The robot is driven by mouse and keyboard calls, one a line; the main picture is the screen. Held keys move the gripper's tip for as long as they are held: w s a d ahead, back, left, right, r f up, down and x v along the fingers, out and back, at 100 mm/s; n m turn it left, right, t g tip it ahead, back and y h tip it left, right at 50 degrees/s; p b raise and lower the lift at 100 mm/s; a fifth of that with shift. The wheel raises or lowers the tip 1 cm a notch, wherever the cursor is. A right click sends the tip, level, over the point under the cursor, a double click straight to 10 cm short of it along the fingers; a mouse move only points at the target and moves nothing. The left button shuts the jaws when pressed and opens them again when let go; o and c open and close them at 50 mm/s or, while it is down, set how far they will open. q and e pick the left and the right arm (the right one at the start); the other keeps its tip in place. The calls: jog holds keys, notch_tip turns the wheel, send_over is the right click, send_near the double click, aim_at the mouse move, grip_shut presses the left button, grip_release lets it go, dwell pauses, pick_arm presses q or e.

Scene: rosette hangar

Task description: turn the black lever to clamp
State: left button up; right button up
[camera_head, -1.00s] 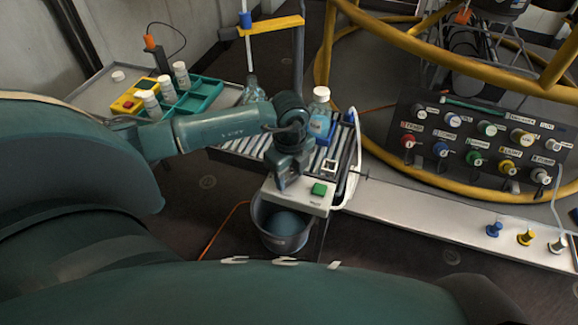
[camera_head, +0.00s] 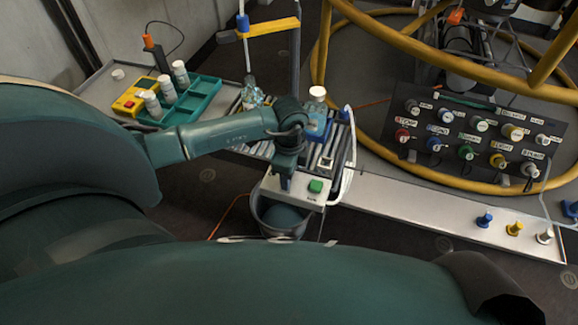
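My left arm reaches in from the left, and its gripper (camera_head: 286,184) points down at the white end box of the small roller conveyor (camera_head: 307,190). The fingertips are small and dark, left of the green button (camera_head: 315,186); I cannot tell whether they touch the box or are open. I cannot make out the black lever for certain; part of the conveyor's end is hidden behind my gripper and wrist. My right gripper is not in view.
A clear bottle with blue liquid (camera_head: 316,120) stands on the conveyor behind my wrist. A bucket (camera_head: 276,222) is below the end box. A knob panel (camera_head: 470,140), a white ledge (camera_head: 415,205) with coloured pegs, and yellow rails (camera_head: 400,40) are to the right. A teal tray (camera_head: 205,92) is at left.

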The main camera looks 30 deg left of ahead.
pick_arm(q)
jog(key=o, duration=1)
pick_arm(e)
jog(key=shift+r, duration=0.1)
pick_arm(q)
jog(key=shift+r, duration=0.45)
notch_tip(320, 180, up, 12)
jog(key=shift+r+p, duration=0.15)
jog(key=shift+p, duration=0.65)
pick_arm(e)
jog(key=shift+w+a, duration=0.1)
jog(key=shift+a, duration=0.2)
